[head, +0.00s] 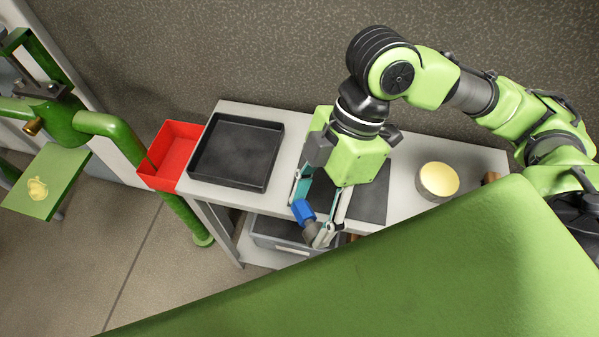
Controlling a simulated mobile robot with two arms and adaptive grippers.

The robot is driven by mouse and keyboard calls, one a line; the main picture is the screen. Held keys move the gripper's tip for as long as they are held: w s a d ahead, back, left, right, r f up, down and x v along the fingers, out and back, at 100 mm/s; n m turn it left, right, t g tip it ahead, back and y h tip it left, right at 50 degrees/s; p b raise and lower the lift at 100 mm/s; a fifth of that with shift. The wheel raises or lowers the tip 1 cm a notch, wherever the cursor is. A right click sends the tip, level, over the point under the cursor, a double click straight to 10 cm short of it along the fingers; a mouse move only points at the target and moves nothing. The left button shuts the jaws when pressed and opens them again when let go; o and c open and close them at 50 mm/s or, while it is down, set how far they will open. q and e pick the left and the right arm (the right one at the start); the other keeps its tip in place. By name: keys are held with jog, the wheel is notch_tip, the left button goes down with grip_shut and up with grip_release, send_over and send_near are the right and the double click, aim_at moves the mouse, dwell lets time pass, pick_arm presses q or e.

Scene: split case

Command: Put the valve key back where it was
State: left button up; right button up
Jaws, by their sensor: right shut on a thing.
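My right gripper (320,212) points down over the front edge of the grey bench. It is shut on a small piece with a blue body (302,211) and a grey end, which looks like the valve key. The fingers hide part of it, so its full shape cannot be told. It is held tilted, above the drawer-like grey bin under the bench top. My left gripper is not in view.
The bench top (405,205) holds a black tray (191,165), a dark flat mat (369,202) and a round tin with a yellow top (437,181). A red bin (158,180) is at its left end. A grey bin (268,238) sits below. Green pipework (105,124) stands further left.

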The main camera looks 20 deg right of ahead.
jog(key=shift+s+r, duration=0.2)
jog(key=shift+s, duration=0.25)
jog(key=w+d+r+m+t+h, duration=0.1)
jog(key=w+d+m+t, duration=0.2)
jog(key=w+m, duration=0.6)
jog(key=w+d+m+t+h, duration=0.1)
jog(key=w+d+m+t, duration=0.2)
jog(key=w+m, duration=0.6)
jog(key=shift+w+d+r+t, duration=0.3)
jog(key=shift+w+d+r, duration=0.1)
jog(key=shift+d, duration=0.5)
